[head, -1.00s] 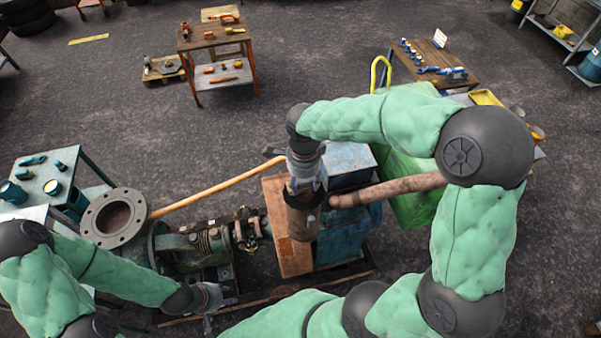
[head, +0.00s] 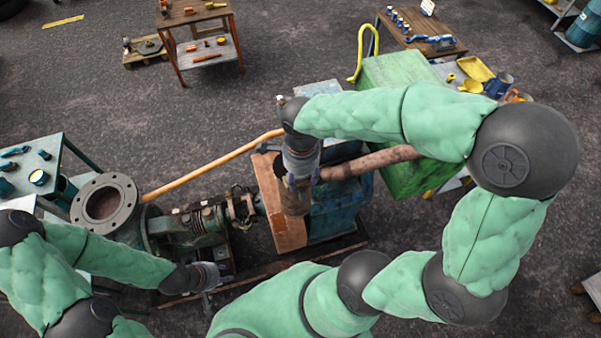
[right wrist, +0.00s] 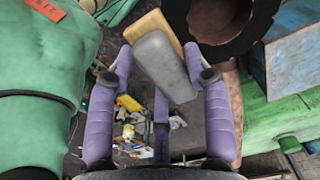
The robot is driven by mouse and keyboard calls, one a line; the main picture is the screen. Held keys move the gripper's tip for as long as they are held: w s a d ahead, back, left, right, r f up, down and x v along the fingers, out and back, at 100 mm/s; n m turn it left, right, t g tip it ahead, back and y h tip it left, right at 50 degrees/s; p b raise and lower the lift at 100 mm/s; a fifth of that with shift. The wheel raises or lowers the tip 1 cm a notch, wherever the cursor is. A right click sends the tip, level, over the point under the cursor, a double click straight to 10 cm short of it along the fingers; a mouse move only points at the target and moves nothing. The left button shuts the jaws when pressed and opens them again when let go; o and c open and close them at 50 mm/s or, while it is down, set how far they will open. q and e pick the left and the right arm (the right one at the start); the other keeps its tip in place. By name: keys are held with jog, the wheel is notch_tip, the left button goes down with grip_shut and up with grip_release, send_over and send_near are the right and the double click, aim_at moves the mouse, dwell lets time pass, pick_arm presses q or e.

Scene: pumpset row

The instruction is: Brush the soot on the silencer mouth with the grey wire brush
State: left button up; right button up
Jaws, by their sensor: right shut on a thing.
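The grey wire brush (right wrist: 165,67) is between the purple fingers of my right gripper (right wrist: 160,85) in the right wrist view, a grey block with a tan strip along its far side. The dark, round silencer mouth (right wrist: 236,47) lies just right of the brush; I cannot tell whether they touch. In the head view my right gripper (head: 297,185) points down over the engine end, hiding the brush and most of the mouth. The rusty silencer pipe (head: 372,162) runs right from there. My left gripper (head: 216,284) looks open and empty, low beside the pump base.
A green cabinet (head: 402,85) and a blue engine block (head: 338,205) stand close to my right arm. The pump's round flange (head: 105,200) is at left. A brown board (head: 288,235) lies below my right gripper. Behind are tool tables (head: 200,15) and open floor.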

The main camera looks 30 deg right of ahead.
jog(key=shift+w, duration=0.1)
jog(key=shift+w+d+b, duration=0.15)
jog(key=shift+w+d, duration=0.1)
jog(key=shift+w, duration=0.75)
jog(key=shift+w+d+b, duration=0.15)
jog(key=shift+w+d, duration=0.1)
jog(key=shift+w, duration=0.7)
jog(key=shift+w+d+b, duration=0.15)
jog(key=shift+w+d, duration=0.1)
jog(key=shift+w, duration=0.75)
jog(key=shift+f+b, duration=0.45)
jog(key=shift+f, duration=0.1)
dwell(0.8)
jog(key=shift+w+d, duration=0.2)
jog(key=shift+w, duration=0.55)
jog(key=shift+w+d, duration=0.15)
jog(key=shift+w, duration=0.55)
jog(key=shift+w+d, duration=0.2)
jog(key=shift+w, duration=0.55)
jog(key=shift+w, duration=0.1)
